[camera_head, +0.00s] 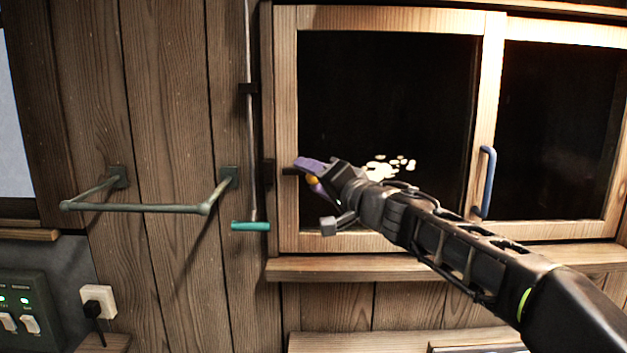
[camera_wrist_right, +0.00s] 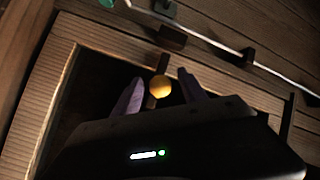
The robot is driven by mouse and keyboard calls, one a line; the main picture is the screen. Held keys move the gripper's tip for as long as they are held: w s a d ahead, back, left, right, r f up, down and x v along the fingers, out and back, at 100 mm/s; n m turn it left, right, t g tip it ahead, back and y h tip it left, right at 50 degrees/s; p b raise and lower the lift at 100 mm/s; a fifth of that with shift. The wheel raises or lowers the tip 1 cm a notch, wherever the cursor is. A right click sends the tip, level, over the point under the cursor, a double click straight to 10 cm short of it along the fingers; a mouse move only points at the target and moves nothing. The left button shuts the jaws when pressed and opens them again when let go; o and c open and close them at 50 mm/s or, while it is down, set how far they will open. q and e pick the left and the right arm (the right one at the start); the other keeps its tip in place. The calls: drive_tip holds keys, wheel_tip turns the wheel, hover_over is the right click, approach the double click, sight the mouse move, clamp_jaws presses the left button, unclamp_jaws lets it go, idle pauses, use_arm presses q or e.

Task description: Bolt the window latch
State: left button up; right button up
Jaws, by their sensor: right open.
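The window latch is a dark bar (camera_head: 290,171) on the left upright of the wooden window frame, with an orange-yellow ball knob (camera_head: 312,181) at its right end. The knob (camera_wrist_right: 160,87) shows clearly in the wrist view, with the dark bar behind it. My right gripper (camera_head: 312,175) has purple fingers. It is open, with one finger on each side of the knob; I cannot tell whether either finger touches it. A dark catch (camera_head: 268,173) sits on the jamb just left of the bar. My left gripper is not in view.
A thin vertical rod (camera_head: 250,130) with a teal handle (camera_head: 250,226) runs left of the window. A metal rail (camera_head: 135,207) projects from the plank wall farther left. A blue handle (camera_head: 487,183) is on the right part of the window. A wooden sill (camera_head: 340,269) lies below.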

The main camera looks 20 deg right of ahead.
drive_tip(key=shift+c, duration=0.4)
clamp_jaws()
idle(1.0)
